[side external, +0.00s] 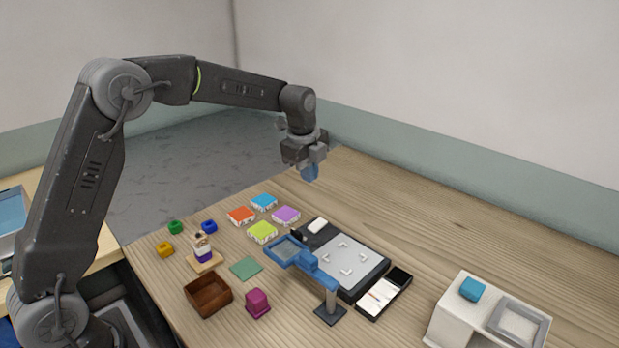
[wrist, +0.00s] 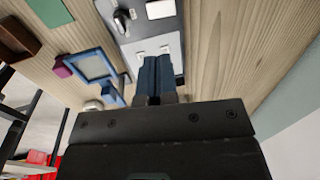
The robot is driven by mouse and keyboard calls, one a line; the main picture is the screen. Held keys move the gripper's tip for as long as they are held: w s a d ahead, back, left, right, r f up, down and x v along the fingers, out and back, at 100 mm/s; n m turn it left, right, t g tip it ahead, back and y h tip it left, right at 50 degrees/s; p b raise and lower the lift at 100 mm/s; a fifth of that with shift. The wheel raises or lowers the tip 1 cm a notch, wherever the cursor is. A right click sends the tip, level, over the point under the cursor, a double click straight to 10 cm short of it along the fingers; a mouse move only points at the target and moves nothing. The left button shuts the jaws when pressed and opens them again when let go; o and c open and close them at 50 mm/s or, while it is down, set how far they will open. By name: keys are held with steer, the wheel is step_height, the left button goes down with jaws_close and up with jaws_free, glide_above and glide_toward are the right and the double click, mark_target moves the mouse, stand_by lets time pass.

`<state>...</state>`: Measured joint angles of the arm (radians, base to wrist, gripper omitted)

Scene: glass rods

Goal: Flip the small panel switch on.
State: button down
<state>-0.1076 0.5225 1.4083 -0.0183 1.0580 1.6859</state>
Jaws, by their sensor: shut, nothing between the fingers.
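A dark panel board (side external: 345,295) lies on the wooden table, with a grey plate marked by white corners and a white block at its far left end. In the wrist view the panel (wrist: 143,40) shows a small dark and metallic lever-like part (wrist: 122,20), which looks like the switch, beside a white square. I cannot tell its on or off position. In the side view the switch is not clearly seen. My gripper (side external: 310,173) is shut and empty, raised above the table; its blue fingers also show in the wrist view (wrist: 157,75).
A blue frame on a stand (side external: 327,283) rises in front of the board and partly covers it. A black and white device (side external: 385,293) lies beside the board. Coloured tiles (side external: 286,216), a brown box (side external: 208,303) and a magenta block (side external: 258,306) are nearby.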

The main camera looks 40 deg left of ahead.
mark_target(322, 222)
steer(key=shift+w+d, duration=0.35)
steer(key=shift+w, duration=0.35)
steer(key=f, duration=0.4)
steer(key=w+f, duration=0.1)
steer(key=f, duration=0.4)
steer(key=w+f, duration=0.1)
steer(key=f, duration=0.3)
steer(key=shift+w+f, duration=0.1)
steer(key=shift+f, duration=0.3)
